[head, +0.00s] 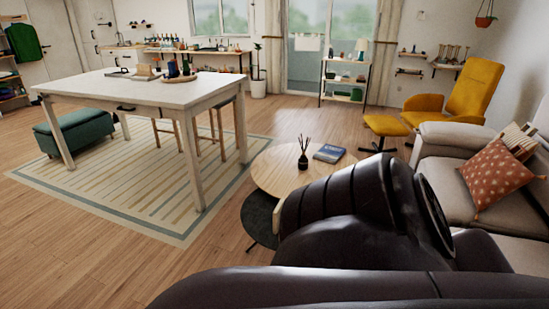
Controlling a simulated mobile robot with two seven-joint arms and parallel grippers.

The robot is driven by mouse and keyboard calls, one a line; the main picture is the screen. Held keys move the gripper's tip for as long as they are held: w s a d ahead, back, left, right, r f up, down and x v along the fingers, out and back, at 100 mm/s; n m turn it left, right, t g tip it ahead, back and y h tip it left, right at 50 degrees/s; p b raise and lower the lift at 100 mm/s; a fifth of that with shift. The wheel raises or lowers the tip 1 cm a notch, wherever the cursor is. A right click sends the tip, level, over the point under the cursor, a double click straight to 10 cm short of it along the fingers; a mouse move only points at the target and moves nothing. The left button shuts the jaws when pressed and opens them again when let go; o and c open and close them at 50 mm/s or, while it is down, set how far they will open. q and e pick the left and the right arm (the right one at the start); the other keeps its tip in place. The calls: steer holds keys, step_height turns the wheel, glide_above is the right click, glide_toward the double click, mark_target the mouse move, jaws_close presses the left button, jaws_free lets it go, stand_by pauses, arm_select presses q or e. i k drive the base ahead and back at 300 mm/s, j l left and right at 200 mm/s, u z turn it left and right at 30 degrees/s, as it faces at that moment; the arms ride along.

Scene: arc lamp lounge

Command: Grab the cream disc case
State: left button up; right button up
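I cannot make out a cream disc case anywhere in the head view. Dark links of my own arm fill the lower middle and right and hide part of the round wooden coffee table (268,176) and whatever lies behind them. On that table a dark vase with reed sticks (303,160) and a blue book (329,153) show. The white high table (125,85) at the left holds several small items, too small to tell apart. Neither of my grippers is in view.
A grey sofa (450,178) with a patterned rust cushion (496,178) stands at the right. A yellow armchair (470,88) and footstool (385,125) are behind it. A green ottoman (78,132) sits by the white table. Wood floor (60,240) at the lower left is clear.

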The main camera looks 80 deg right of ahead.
mark_target(276, 214)
steer(key=k+l+z, duration=0.15)
steer(key=z, duration=2.3)
steer(key=i+j, duration=0.25)
steer(key=i+j+z, duration=0.1)
steer(key=i+j, duration=0.15)
steer(key=j, duration=0.15)
steer(key=i+j+z, duration=0.1)
steer(key=j, duration=0.25)
steer(key=i+j, duration=0.35)
steer(key=i+j+z, duration=0.1)
steer(key=j, duration=0.3)
steer(key=i+j, duration=0.3)
steer(key=i+j+z, duration=0.1)
steer(key=j, duration=0.35)
steer(key=i+j, duration=0.3)
steer(key=j+z, duration=0.05)
steer(key=j, duration=0.05)
